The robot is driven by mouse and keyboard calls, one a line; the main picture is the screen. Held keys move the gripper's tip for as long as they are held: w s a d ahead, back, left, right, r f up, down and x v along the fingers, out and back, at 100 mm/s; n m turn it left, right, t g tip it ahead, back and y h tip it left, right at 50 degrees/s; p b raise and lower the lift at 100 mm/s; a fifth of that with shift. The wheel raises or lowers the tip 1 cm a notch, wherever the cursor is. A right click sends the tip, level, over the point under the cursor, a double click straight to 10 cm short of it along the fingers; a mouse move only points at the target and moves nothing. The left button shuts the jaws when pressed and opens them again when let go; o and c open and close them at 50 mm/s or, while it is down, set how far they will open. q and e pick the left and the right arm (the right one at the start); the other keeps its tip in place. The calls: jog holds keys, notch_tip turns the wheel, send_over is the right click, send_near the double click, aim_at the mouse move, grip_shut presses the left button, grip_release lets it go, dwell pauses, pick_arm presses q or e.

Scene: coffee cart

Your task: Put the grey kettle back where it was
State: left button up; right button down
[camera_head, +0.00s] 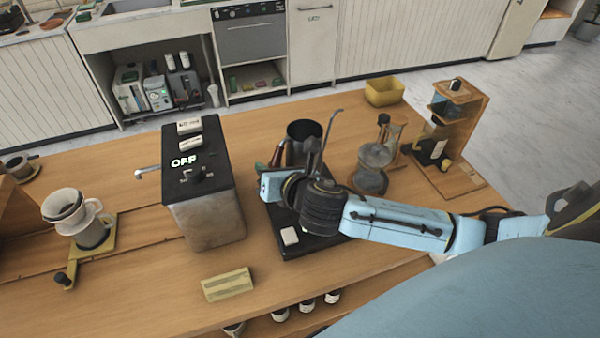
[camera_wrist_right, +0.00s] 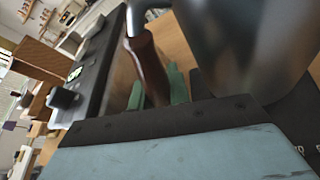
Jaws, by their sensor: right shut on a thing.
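The grey kettle (camera_head: 304,131) is upright at the middle of the counter, with its thin gooseneck spout pointing away to the right. My right gripper (camera_wrist_right: 158,88) is shut on its brown handle, with green fingertips on either side in the wrist view. The kettle's grey body (camera_wrist_right: 240,45) fills the upper right of that view. A black plate (camera_head: 325,250) with a white button lies under my right wrist. My arm hides the kettle's lower part, so I cannot tell whether it touches the plate. My left gripper is not in view.
A black-topped metal box reading OFF (camera_head: 208,210) stands close left of the kettle. A glass hourglass-shaped brewer (camera_head: 372,165) and a wooden stand (camera_head: 465,178) are at right. A yellow bin (camera_head: 384,92) is behind; a tan block (camera_head: 228,284) lies in front.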

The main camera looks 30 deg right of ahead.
jog(key=shift+n+y, duration=0.3)
jog(key=shift+y, duration=0.1)
jog(key=f, duration=0.2)
jog(key=w+f+p, duration=0.1)
jog(key=w+f, duration=0.1)
jog(key=f, duration=0.1)
jog(key=shift+d+f+p, duration=0.35)
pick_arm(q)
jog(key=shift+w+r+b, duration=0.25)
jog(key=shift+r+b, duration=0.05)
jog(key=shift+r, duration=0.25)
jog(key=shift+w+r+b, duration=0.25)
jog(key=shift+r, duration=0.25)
pick_arm(e)
jog(key=shift+f, duration=2.15)
jog(key=shift+f, duration=0.1)
jog(key=c, duration=1.7)
grip_release()
jog(key=shift+f, duration=0.15)
jog(key=shift+c, duration=0.2)
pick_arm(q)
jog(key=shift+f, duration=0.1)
pick_arm(e)
jog(key=o, duration=0.4)
jog(key=shift+o, duration=0.2)
